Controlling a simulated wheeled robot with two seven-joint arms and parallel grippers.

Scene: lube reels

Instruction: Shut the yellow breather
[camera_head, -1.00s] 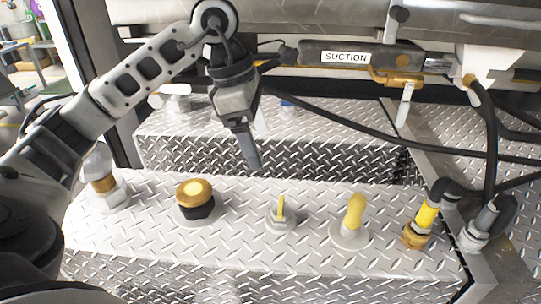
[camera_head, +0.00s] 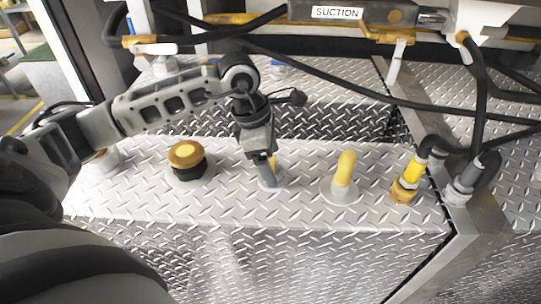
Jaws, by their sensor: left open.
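A small upright yellow lever (camera_head: 274,162) stands on a grey round base on the diamond-plate step; it looks like the yellow breather, but I see no label. My left gripper (camera_head: 267,172) is open and points down right at this lever, covering part of it and its base. I cannot tell whether the fingers straddle the lever or only touch its side. To the right stands a thicker yellow handle (camera_head: 345,168) on a wider grey base, clear of the gripper. My right gripper is not in view.
A gold-capped black knob (camera_head: 186,158) stands left of the lever. A yellow-banded hose fitting (camera_head: 409,178) is at the right. A black hose (camera_head: 335,82) crosses behind. The pipe marked SUCTION (camera_head: 337,13) runs along the back. The front of the step (camera_head: 225,210) is clear.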

